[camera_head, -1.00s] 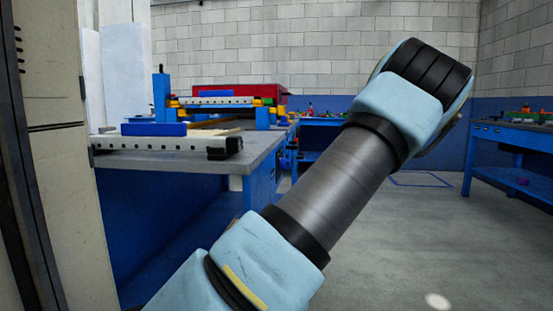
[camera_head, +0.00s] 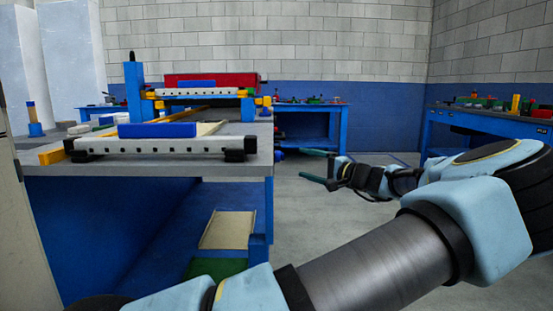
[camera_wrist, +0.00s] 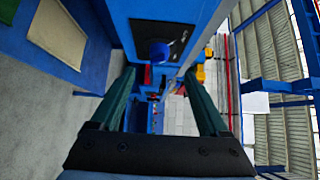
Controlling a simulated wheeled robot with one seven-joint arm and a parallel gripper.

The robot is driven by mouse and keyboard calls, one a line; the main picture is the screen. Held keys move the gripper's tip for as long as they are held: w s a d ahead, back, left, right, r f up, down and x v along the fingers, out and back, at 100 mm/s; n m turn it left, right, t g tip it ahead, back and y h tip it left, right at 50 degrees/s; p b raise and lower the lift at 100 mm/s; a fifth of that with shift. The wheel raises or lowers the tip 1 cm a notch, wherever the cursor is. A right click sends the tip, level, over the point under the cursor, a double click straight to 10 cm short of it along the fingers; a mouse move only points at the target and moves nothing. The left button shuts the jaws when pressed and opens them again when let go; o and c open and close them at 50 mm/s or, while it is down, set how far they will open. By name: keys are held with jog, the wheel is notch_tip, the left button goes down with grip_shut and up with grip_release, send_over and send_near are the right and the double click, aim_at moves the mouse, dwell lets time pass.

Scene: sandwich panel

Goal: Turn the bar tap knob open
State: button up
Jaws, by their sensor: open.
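A blue knob (camera_wrist: 159,52) sits on a dark label plate (camera_wrist: 176,38) on the blue side of the workbench in the wrist view. It looks like the bar tap knob, but the label is too small to read. In that view it lies ahead of my gripper (camera_wrist: 160,76), between the lines of the two green fingers and apart from them. My gripper is open and empty. In the head view my gripper (camera_head: 313,167) is right of the workbench end, over the floor. I cannot make out the knob in the head view.
The grey-topped workbench (camera_head: 190,168) carries a white rail with a blue block (camera_head: 157,130) and a blue gantry (camera_head: 134,92). A shelf with a beige panel (camera_head: 228,229) is below. Another blue bench (camera_head: 487,122) stands at right. The floor between them is clear.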

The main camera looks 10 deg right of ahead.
aim_at(281, 157)
jog(key=b+x, duration=0.1)
jog(key=x, duration=0.8)
jog(key=shift+w+a, duration=0.2)
jog(key=shift+a, duration=0.05)
grip_shut()
